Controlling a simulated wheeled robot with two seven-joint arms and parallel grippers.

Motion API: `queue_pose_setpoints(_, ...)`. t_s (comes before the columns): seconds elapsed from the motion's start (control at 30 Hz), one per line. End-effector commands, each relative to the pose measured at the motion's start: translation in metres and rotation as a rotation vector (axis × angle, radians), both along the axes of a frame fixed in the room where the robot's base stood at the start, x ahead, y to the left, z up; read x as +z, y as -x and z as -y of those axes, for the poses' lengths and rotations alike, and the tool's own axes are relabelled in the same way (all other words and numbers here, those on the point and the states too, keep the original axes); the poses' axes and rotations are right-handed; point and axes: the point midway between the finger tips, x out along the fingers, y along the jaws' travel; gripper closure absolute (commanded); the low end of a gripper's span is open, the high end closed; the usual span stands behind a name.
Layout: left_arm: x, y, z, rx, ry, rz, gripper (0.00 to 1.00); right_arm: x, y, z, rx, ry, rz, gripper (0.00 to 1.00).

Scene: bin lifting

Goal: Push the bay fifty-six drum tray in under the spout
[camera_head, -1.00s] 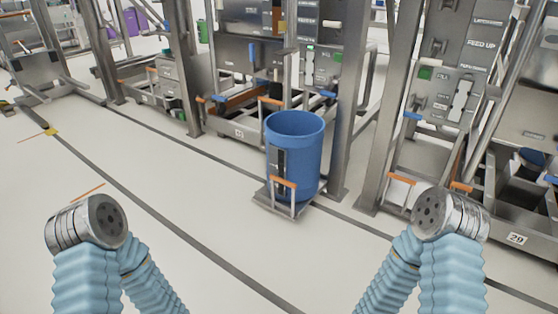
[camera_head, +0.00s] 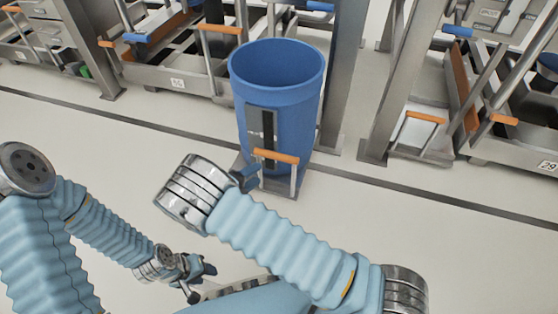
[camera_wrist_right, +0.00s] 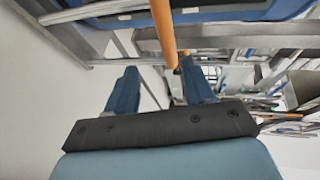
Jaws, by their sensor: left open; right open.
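A blue open-topped drum (camera_head: 300,110) stands upright on a low grey metal tray (camera_head: 280,186) in the middle of the head view. The tray has a front handle with an orange bar (camera_head: 276,156) on two posts. My right gripper (camera_head: 246,178) is open, just left of and close to this handle. In the right wrist view its two blue fingers (camera_wrist_right: 158,78) are spread, with the orange bar (camera_wrist_right: 163,30) running ahead between them. I cannot tell whether they touch it. My left gripper (camera_head: 200,270) is open and empty, low over the floor. I cannot make out a spout.
Grey metal frames stand behind the drum, with an upright post (camera_head: 345,70) just right of it. Other trays with orange handles, one at the right (camera_head: 425,117), sit in neighbouring bays. A dark line (camera_head: 430,195) crosses the floor. The floor at the left is clear.

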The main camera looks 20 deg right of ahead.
Motion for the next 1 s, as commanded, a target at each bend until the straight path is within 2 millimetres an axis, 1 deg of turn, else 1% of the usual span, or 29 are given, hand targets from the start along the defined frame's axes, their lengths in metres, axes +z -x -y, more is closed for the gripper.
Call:
queue_pose_setpoints(0.07, -0.003, 0.0, 0.0, 0.0, 0.0, 0.0, 0.57, 0.006, -0.007, -0.003, 0.027, 0.045, 0.003, 0.47)
queue_pose_setpoints(0.17, -0.004, 0.0, 0.0, 0.0, 0.0, 0.0, 0.57, 0.005, -0.014, 0.008, 0.029, 0.053, 0.0, 0.47)
queue_pose_setpoints(0.5, -0.017, -0.001, 0.0, 0.002, -0.001, 0.003, 0.57, -0.011, -0.055, 0.072, 0.025, 0.048, -0.001, 0.47)
queue_pose_setpoints(0.63, -0.021, -0.001, 0.0, 0.003, -0.001, 0.004, 0.57, -0.015, -0.067, 0.091, 0.025, 0.047, -0.002, 0.47)
queue_pose_setpoints(0.8, -0.023, -0.001, -0.001, 0.003, -0.001, 0.005, 0.57, -0.017, -0.076, 0.104, 0.027, 0.045, -0.001, 0.47)
queue_pose_setpoints(1.0, -0.023, -0.001, -0.001, 0.003, -0.001, 0.005, 0.57, -0.017, -0.078, 0.107, 0.028, 0.044, -0.001, 0.47)
